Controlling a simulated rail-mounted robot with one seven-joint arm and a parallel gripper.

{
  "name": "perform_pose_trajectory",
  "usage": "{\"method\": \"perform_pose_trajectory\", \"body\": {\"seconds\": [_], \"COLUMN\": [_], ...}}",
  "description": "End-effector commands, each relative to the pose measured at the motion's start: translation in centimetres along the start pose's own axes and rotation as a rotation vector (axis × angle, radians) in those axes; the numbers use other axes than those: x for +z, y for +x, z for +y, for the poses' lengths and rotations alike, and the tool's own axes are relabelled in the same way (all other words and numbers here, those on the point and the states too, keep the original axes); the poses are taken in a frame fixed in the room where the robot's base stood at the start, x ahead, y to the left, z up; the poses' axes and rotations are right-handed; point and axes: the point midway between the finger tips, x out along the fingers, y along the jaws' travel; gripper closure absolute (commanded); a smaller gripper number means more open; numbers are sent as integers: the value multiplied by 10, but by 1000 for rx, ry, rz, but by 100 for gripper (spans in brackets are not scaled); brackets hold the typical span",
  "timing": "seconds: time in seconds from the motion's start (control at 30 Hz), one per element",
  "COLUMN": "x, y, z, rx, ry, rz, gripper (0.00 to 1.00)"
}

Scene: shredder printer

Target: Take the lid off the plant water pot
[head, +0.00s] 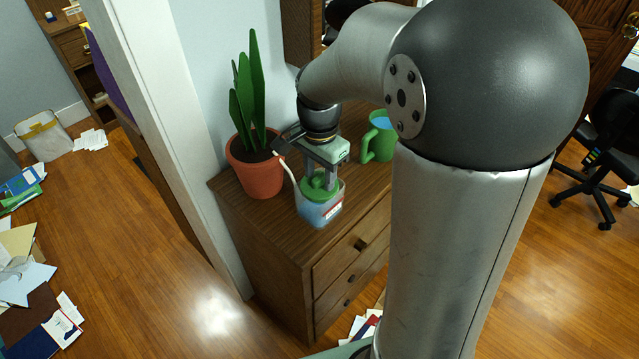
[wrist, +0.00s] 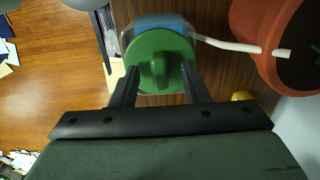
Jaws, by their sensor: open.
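The plant water pot (head: 320,212) is a clear container with bluish contents and a label, standing on the wooden dresser top. Its green lid (head: 318,188) is on it; the lid also shows in the wrist view (wrist: 160,62) with a raised ridge across its middle. A white tube (head: 291,175) runs from the pot to the potted plant. My gripper (head: 321,181) points down over the lid, open. In the wrist view its two dark fingers (wrist: 157,88) stand on either side of the lid's near part. I cannot tell whether they touch it.
A terracotta pot (head: 259,177) with a tall green plant stands close left of the water pot. A green mug (head: 380,140) stands behind to the right. The dresser's front edge (head: 300,262) is close to the water pot.

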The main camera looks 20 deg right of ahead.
Motion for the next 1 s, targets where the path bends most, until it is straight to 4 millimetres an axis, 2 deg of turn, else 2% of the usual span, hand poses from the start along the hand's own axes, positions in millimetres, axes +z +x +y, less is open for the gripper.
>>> {"method": "perform_pose_trajectory", "body": {"seconds": [0.23, 0.27, 0.3, 0.4, 0.77, 1.0], "x": [0, 0, 0, 0, 0, 0], "y": [2, 2, 2, 2, 0, -22], "z": [0, 0, 0, 0, 0, -1], "rx": [0, 0, 0, 0, -1, -3], "ry": [0, 0, 0, 0, 0, 0], "rz": [0, 0, 0, 0, 1, 2], "gripper": [58, 64, 75, 100, 100, 100]}}
